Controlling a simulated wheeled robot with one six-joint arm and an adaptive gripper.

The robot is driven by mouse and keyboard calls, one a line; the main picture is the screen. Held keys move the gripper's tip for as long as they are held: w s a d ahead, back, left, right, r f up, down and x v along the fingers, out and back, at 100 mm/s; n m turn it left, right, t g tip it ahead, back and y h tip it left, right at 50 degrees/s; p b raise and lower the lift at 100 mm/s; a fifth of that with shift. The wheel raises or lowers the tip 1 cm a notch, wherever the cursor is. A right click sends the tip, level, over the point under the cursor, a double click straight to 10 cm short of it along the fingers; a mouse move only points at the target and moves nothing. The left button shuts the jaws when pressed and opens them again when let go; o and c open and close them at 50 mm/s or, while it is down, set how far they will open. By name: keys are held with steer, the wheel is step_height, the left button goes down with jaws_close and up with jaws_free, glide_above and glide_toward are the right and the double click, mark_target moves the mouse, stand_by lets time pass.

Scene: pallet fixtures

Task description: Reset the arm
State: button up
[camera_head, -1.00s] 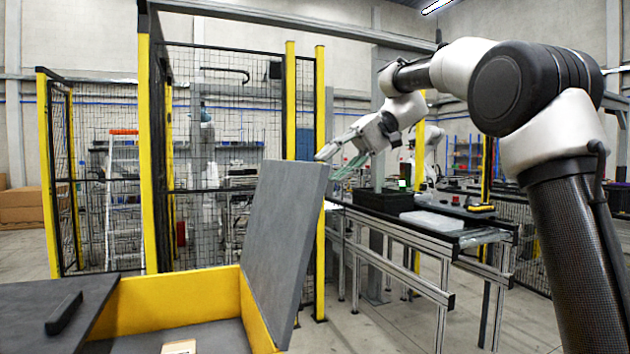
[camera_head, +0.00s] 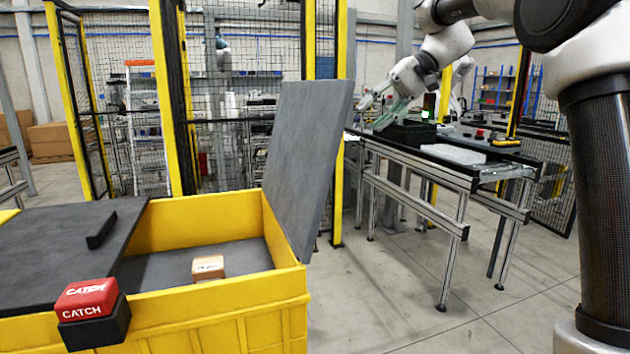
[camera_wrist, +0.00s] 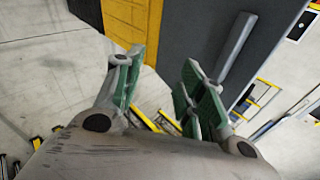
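My arm rises at the right in the head view and reaches out toward the back. My gripper (camera_head: 382,104) is in the air, beyond the raised grey lid and in front of the worktable's left part as seen here. In the wrist view my gripper (camera_wrist: 160,92) shows two green-padded fingers spread apart. Nothing is between them.
A yellow crate (camera_head: 225,296) with a raised grey lid (camera_head: 306,165) stands at the front left. A small cardboard box (camera_head: 208,268) lies inside. A red CATCH block (camera_head: 88,298) is at its front corner. A metal-framed worktable (camera_head: 420,190) stands behind; floor between is clear.

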steer(key=s+d+f+m+t+h, duration=0.25)
steer(key=s+d+f+h, duration=0.35)
steer(key=s+d+f, duration=0.65)
steer(key=s+d+f+t+h, duration=0.1)
steer(key=s+d, duration=0.3)
steer(key=s, duration=0.5)
steer(key=s+d+f+n+t+h, duration=0.1)
steer(key=s+d+f, duration=0.3)
steer(key=s, duration=0.6)
steer(key=shift+d+t+h, duration=0.45)
steer(key=shift+d+h, duration=0.05)
steer(key=shift+h, duration=0.1)
